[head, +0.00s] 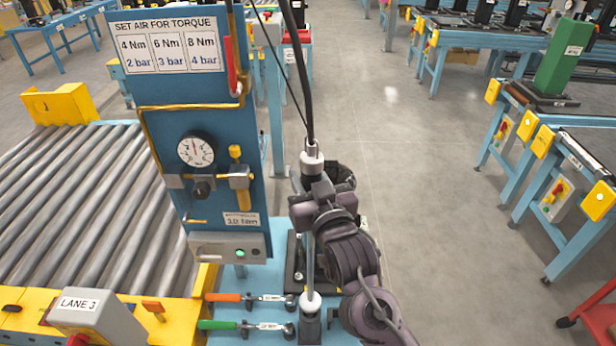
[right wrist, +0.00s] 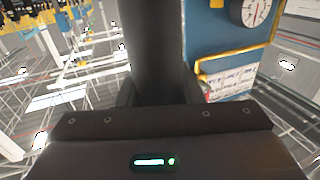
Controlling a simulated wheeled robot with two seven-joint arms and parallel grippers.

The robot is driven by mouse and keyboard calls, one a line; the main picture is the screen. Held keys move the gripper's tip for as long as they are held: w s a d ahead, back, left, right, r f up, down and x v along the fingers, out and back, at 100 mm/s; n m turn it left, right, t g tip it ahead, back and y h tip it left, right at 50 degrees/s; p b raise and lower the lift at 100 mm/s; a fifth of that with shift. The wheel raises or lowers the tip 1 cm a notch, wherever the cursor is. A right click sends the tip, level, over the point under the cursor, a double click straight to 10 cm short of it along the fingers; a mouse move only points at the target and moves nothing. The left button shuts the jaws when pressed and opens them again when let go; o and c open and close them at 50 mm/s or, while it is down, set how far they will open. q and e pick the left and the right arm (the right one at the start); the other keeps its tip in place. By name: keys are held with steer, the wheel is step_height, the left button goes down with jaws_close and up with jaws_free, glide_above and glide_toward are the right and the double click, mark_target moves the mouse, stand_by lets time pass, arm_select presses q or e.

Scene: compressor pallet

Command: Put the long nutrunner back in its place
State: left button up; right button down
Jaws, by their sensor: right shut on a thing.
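The long nutrunner (head: 311,160) stands about upright in the head view, with a dark hose rising from its light grey top. Its slim grey shaft runs down to a pale collar and dark lower end (head: 310,322) near the bottom edge. My right gripper (head: 318,210) is shut around its upper body. In the right wrist view the dark tool body (right wrist: 156,45) rises between the fingers of my right gripper (right wrist: 156,95). My arm hides part of the tool and what lies behind it, and I cannot tell whether its lower end touches anything. My left gripper is not in view.
A blue panel (head: 150,115) with a pressure gauge (head: 196,149) stands close left of the tool. Below it lie an orange-handled wrench (head: 225,297) and a green-handled wrench (head: 220,325). A roller conveyor (head: 70,210) fills the left. The floor (head: 430,200) at right is open.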

steer(key=shift+f+b, duration=1.6)
steer(key=shift+f, duration=0.9)
stand_by(0.8)
steer(key=c, duration=0.9)
jaws_free()
steer(key=shift+s, duration=0.1)
steer(key=shift+f, duration=0.35)
steer(key=shift+s+d, duration=0.15)
steer(key=shift+s, duration=0.15)
steer(key=b+v, duration=0.2)
steer(key=v, duration=0.5)
steer(key=shift+r, duration=0.25)
